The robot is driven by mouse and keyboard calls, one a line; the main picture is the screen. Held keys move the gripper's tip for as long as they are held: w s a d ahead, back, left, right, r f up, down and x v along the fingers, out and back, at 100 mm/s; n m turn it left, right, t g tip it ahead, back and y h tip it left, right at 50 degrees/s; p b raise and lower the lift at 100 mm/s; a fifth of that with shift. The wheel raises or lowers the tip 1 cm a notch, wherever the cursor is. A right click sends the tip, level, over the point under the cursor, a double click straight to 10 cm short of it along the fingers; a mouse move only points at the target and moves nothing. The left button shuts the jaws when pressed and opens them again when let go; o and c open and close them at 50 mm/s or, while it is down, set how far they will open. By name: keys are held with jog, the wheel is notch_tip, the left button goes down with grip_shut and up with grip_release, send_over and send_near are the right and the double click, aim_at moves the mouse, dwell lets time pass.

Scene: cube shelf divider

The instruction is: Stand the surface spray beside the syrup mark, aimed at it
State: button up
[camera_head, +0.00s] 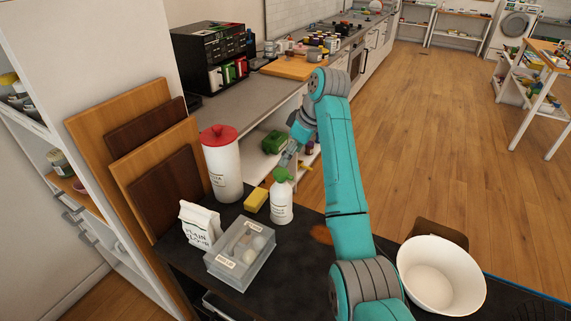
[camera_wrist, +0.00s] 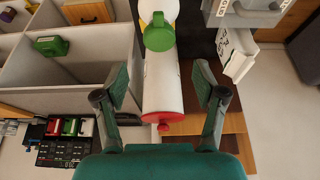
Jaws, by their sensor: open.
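The surface spray, a white bottle (camera_head: 281,202) with a green head, stands upright on the dark counter (camera_head: 275,284). In the wrist view its green head (camera_wrist: 159,34) shows at the top centre, beyond my fingertips. The syrup mark (camera_head: 321,235), an orange-brown smear, lies on the counter to the right of the bottle, partly hidden by my arm. I cannot tell which way the nozzle points. My gripper (camera_head: 287,158) is above and just behind the bottle. In the wrist view my gripper (camera_wrist: 160,78) is open, with nothing between its fingers.
A yellow sponge (camera_head: 256,200) is just left of the bottle. A white canister with a red lid (camera_head: 222,165), a flour bag (camera_head: 199,226) and a clear-lidded box (camera_head: 240,254) crowd the left. A white bowl (camera_head: 440,275) stands right. Counter around the mark looks clear.

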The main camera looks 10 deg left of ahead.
jog(key=shift+v, duration=1.4)
jog(key=shift+w, duration=0.1)
jog(key=shift+a, duration=0.1)
